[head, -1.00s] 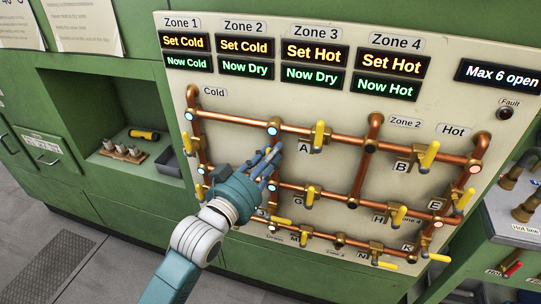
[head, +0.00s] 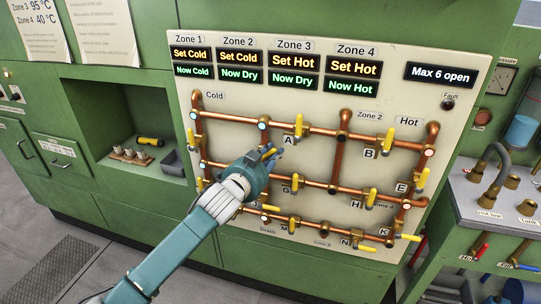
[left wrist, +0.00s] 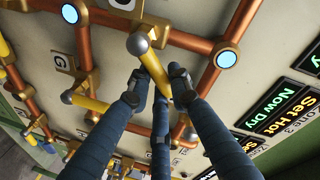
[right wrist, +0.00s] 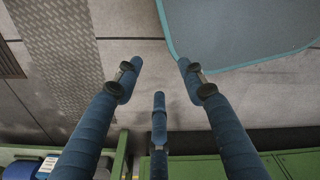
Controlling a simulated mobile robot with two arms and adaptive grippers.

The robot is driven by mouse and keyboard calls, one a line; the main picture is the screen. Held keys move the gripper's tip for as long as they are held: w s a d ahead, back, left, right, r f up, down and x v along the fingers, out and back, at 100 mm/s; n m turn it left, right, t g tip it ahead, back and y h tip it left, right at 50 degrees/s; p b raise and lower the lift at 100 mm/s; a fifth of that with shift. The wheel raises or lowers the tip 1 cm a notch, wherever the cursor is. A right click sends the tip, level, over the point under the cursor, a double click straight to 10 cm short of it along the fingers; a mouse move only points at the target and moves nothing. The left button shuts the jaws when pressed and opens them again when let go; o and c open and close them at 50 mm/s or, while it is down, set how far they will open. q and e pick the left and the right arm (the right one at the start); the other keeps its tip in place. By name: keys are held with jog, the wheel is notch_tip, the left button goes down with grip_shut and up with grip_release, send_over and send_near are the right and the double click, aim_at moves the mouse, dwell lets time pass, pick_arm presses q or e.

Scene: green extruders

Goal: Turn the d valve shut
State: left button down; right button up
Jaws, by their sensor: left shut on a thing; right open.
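My left gripper (head: 269,153) is at the copper pipework on the panel, just below the upper pipe and left of valve G. In the left wrist view its blue fingers (left wrist: 157,86) are closed around a yellow valve lever (left wrist: 151,62) with a grey ball end. The lever lies slantwise across its brass body, beneath a partly cut-off label (left wrist: 122,4) that looks like D. In the head view my gripper hides this valve. My right gripper (right wrist: 158,82) is open and empty above the floor; it does not show in the head view.
Valve A (head: 300,131) and valve G (head: 295,183) sit close to my left gripper, with yellow levers that stand out from the panel. More levers are to the right and below.

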pick_arm(q)
jog(key=shift+d+m, duration=0.2)
jog(key=shift+m, duration=0.7)
jog(key=shift+f+m+y+p, duration=0.15)
jog(key=shift+m+y+p, duration=0.15)
jog(key=shift+m+p, duration=0.1)
jog(key=shift+d+f+m+y+p, duration=0.2)
jog(key=shift+f+m+y, duration=0.4)
jog(key=shift+m, duration=0.7)
jog(key=shift+d+f+m+y+p, duration=0.1)
jog(key=shift+f+m+y+p, duration=0.15)
jog(key=shift+f+m, duration=0.8)
pick_arm(e)
jog(key=shift+w+r, duration=0.25)
jog(key=shift+r, duration=0.8)
pick_arm(q)
jog(key=shift+r+m, duration=0.25)
jog(key=c, duration=1.6)
grip_release()
jog(key=shift+f, duration=0.2)
